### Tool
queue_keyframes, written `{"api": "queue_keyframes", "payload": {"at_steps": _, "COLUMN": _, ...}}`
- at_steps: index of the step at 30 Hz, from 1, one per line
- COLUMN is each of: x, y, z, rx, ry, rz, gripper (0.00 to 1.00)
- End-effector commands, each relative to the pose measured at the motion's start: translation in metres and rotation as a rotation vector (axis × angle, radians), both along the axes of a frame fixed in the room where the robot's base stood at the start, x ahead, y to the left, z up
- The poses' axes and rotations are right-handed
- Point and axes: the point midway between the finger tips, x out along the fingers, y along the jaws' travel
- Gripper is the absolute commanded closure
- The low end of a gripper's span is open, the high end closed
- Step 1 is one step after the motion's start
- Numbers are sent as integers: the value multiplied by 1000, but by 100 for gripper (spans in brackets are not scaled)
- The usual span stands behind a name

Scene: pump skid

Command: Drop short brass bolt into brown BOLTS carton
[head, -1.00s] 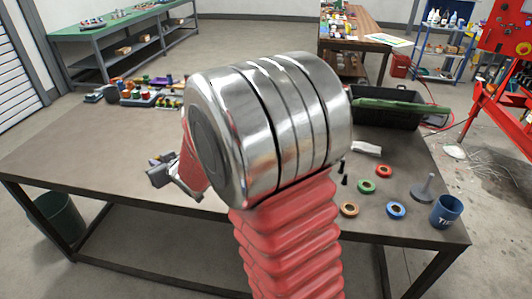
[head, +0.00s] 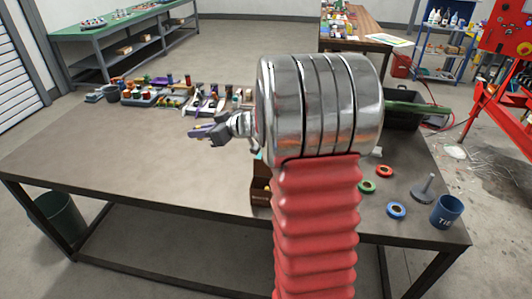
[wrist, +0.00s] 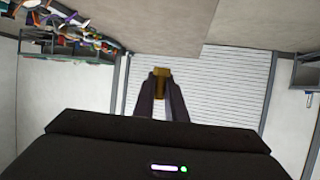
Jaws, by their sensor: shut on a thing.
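The short brass bolt (wrist: 162,73) shows in the wrist view as a brass-coloured piece between the tips of my gripper (wrist: 161,88). My gripper is shut on it. In the head view my gripper (head: 203,132) is above the workbench, pointing left, and the bolt is too small to make out there. A brown box (head: 260,188), possibly the BOLTS carton, stands near the bench's front edge, to the right of and below my gripper in the picture. My arm hides most of it, and no label can be read.
The workbench (head: 130,165) is bare at left and centre. Small coloured items line its back edge. Tape rolls (head: 397,210), a grey funnel-like piece (head: 424,187) and a blue cup (head: 446,212) are at right. A black bin (head: 402,112) stands behind my arm.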

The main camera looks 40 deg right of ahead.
Motion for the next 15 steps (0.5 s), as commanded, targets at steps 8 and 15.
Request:
{"api": "queue_keyframes", "payload": {"at_steps": 8, "x": -55, "y": -59, "z": -13, "rx": 2, "ry": 1, "rz": 132, "gripper": 100}}
{"api": "queue_keyframes", "payload": {"at_steps": 15, "x": -118, "y": -101, "z": -32, "rx": 2, "ry": 0, "rz": 229, "gripper": 100}}
